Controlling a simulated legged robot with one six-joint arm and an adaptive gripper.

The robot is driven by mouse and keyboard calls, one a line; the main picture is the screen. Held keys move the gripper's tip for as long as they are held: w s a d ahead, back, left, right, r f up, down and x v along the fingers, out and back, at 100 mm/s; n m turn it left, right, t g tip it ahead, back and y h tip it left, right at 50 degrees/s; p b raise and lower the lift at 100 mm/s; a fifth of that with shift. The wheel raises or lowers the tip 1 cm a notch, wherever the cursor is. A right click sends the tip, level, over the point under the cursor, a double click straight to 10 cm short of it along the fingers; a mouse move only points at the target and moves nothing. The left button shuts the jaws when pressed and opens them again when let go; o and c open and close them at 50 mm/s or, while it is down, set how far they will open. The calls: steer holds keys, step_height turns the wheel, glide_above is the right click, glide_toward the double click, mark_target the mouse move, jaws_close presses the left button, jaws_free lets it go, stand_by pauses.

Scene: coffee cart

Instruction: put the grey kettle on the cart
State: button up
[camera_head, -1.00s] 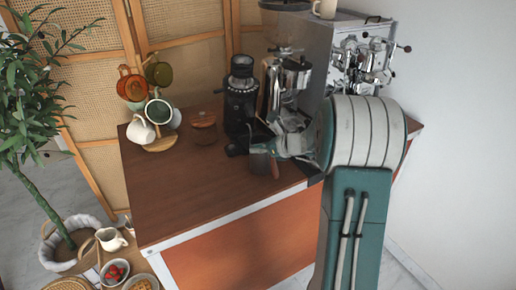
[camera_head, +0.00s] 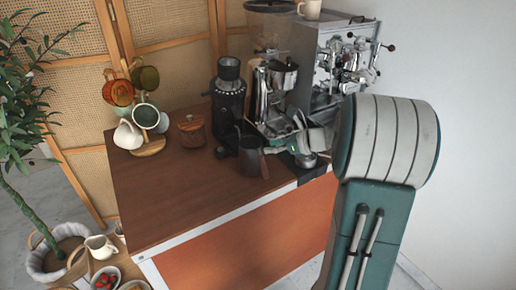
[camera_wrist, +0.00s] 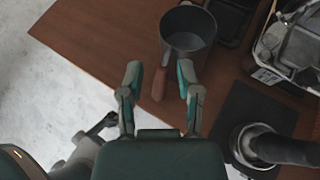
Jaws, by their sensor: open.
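The grey kettle (camera_head: 250,158), a dark pot with a wooden handle, stands upright on the brown top of the cart (camera_head: 160,200), near its front edge. In the wrist view the kettle (camera_wrist: 188,28) is ahead of my gripper (camera_wrist: 160,68), with its open mouth facing up. Its wooden handle (camera_wrist: 160,84) points back toward me, between the two spread fingers, with gaps on both sides. In the head view my gripper (camera_head: 282,145) is just right of the kettle, partly hidden among the machine's shiny parts.
A mug tree (camera_head: 147,143) is at the back left. The espresso machine (camera_head: 345,60) fills the back right. The cart's left front is clear. A potted plant (camera_head: 55,250) stands left on the floor.

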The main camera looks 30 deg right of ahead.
steer(key=s+a+r+n+g+h, duration=0.1)
steer(key=s+a+r+n+g, duration=0.15)
steer(key=s+a+n, duration=0.5)
steer(key=s+a+r+n+g+h, duration=0.15)
steer(key=s+a+n+g, duration=0.3)
steer(key=a+n, duration=0.45)
steer(key=s+a+n+t+h, duration=0.1)
steer(key=s+a+n+h, duration=0.1)
steer(key=s+n, duration=0.4)
steer(key=s+a+r+n+t+h, duration=0.1)
steer(key=s+a+n+h, duration=0.1)
steer(key=s+n, duration=0.4)
steer(key=shift+s+a+n+h, duration=0.15)
steer(key=shift+a+n+h, duration=0.15)
steer(key=shift+h, duration=0.25)
steer(key=shift+r, duration=0.1)
